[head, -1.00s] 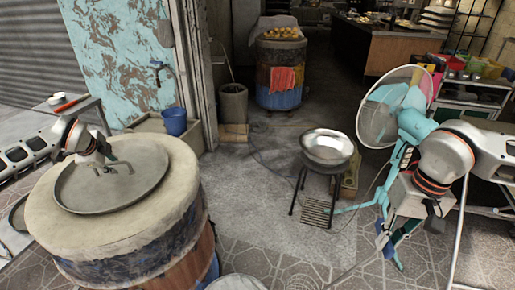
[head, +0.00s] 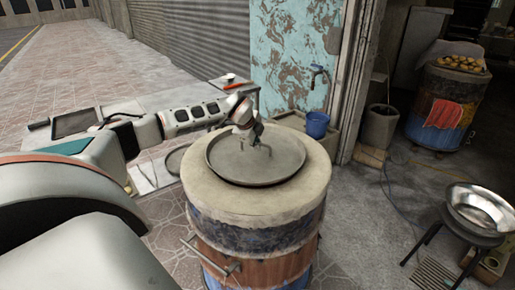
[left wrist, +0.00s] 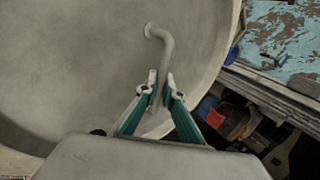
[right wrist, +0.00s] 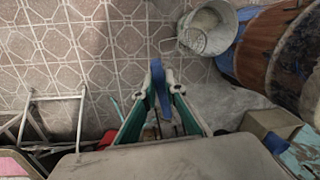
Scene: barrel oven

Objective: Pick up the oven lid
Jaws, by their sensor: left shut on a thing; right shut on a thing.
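The oven lid (head: 235,165) is a round grey metal disc with a bent bar handle. It lies on the pale top of the barrel oven (head: 200,188) in the head view. My left gripper (head: 252,138) is at the handle. In the left wrist view the left gripper (left wrist: 161,88) is shut on one end of the lid handle (left wrist: 164,45). My right gripper (right wrist: 160,85) shows only in the right wrist view. It is shut on a narrow blue thing (right wrist: 160,88) above tiled floor; I cannot tell what it is.
A blue bucket (head: 316,125) stands behind the oven. A metal bowl (head: 480,208) on a stand is at the right. A pale bucket (right wrist: 208,30) shows in the right wrist view.

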